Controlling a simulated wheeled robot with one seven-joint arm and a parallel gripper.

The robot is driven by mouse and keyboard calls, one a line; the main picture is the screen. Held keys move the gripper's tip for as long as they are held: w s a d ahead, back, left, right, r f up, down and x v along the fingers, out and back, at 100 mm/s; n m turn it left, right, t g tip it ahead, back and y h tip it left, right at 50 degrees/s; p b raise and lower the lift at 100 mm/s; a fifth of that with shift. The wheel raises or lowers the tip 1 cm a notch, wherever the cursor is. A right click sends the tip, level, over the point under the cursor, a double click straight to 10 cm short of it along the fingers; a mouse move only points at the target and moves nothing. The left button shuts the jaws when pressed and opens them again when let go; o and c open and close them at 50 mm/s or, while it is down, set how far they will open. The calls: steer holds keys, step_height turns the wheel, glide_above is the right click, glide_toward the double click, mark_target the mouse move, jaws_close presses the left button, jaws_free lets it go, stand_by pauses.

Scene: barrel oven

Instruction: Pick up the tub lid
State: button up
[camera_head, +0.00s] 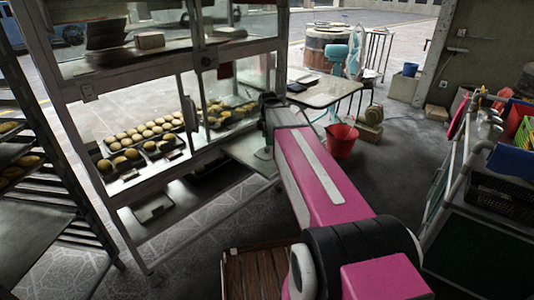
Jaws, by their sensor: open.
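I cannot make out a tub lid for certain in the head view. A flat grey rectangular piece (154,208) lies low in the glass cabinet, but I cannot tell whether it is the lid. My pink arm reaches away from the lower right. My gripper (267,108) is at its far end, small and dark, by the cabinet's right side. It is open, and I see nothing held in it. Its fingertips are hard to make out, and my arm hides part of the floor and cabinet edge.
The glass cabinet (165,58) holds trays of buns (145,130). A rack (75,232) stands at left. A small table (325,92) and red bucket (341,140) stand beyond my arm. A counter with baskets (503,195) is at right. Floor between bucket and counter is clear.

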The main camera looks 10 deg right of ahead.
mark_target(267, 148)
steer(key=shift+s+a+f, duration=0.1)
steer(key=shift+f, duration=1.2)
steer(key=shift+s+a+f, duration=0.1)
steer(key=shift+f, duration=1.15)
steer(key=c, duration=1)
